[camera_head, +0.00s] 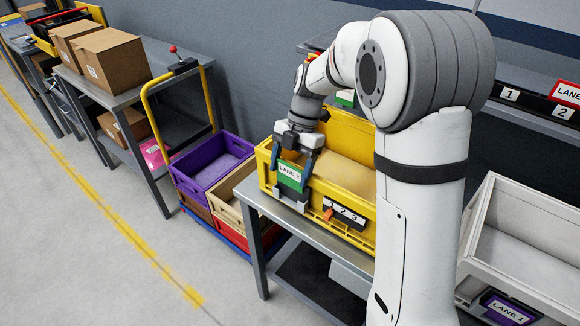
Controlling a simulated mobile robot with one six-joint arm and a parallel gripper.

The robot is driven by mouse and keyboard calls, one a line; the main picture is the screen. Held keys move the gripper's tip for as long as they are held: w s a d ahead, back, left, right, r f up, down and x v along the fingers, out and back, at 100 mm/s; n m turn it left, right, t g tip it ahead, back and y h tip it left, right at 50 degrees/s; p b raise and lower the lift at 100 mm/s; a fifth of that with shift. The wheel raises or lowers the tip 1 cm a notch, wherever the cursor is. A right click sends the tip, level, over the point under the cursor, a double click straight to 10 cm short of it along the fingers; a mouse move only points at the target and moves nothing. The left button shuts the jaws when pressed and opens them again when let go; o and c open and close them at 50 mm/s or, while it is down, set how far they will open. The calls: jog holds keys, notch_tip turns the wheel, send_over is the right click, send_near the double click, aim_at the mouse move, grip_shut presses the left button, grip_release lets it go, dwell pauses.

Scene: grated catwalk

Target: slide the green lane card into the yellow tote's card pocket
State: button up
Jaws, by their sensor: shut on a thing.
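The yellow tote (350,178) stands on a grey metal table, with brown content showing inside. My gripper (292,168) is at the tote's near side wall, toward its left end, with a finger at each side of the green lane card (289,176). It is shut on the card, which is upright with its "LANE 2" face toward the camera. A grey card pocket (291,196) shows on the tote wall just below the card. The card's lower edge is at or very near the pocket's top; I cannot tell whether it is inside.
A numbered strip (345,213) and an orange piece (327,215) are on the tote's wall, right of the pocket. A white tote (525,205) with a purple card (507,309) stands at right. Purple crate (208,165) and cart are at left. The floor at left is clear.

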jog(key=o, duration=1.1)
jog(key=shift+c, duration=0.2)
jog(key=shift+o, duration=0.2)
jog(key=shift+r, duration=0.1)
jog(key=shift+r+p, duration=2.3)
jog(key=shift+r, duration=1.7)
